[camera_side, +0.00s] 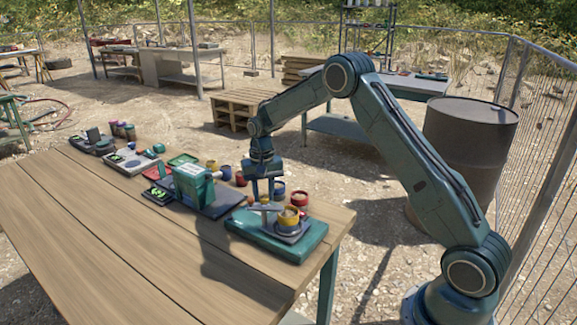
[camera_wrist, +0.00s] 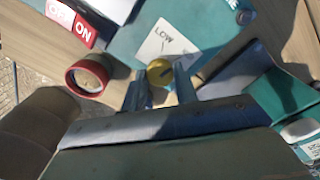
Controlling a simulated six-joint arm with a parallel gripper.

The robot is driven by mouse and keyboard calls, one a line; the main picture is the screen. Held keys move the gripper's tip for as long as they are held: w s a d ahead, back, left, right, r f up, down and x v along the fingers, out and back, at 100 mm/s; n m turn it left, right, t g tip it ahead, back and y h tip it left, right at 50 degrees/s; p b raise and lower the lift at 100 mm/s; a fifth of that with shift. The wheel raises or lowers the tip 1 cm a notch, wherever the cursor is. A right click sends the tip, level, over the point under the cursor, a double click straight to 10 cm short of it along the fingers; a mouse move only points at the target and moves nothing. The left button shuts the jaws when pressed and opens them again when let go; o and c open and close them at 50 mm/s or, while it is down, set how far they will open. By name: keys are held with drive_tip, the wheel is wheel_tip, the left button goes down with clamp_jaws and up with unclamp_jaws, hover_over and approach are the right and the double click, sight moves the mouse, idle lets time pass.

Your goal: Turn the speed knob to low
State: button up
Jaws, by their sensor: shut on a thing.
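The small yellow speed knob (camera_wrist: 160,72) sits on a teal panel (camera_wrist: 140,35), beside a white label plate (camera_wrist: 165,45) that reads LOW. A dark pointer line shows on the knob's top. My gripper (camera_wrist: 160,86) has its two fingers on either side of the knob and is shut on it. In the side view my gripper (camera_side: 263,198) points straight down over the right end of the bench, at the back of a teal base (camera_side: 265,243). The knob between the fingers is not clear there.
A red-rimmed cup (camera_wrist: 90,75) stands left of the fingers, near a red and white ON sign (camera_wrist: 72,24). A teal device (camera_side: 192,183) and several coloured pots stand along the bench's back edge. The bench's front left wood (camera_side: 110,235) is bare.

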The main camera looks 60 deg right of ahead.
sight(264, 196)
drive_tip(key=n, duration=0.4)
drive_tip(key=shift+n, duration=2)
drive_tip(key=shift+r, duration=0.1)
drive_tip(key=o, duration=1)
wheel_tip(264, 196, up, 14)
drive_tip(key=shift+f, duration=0.1)
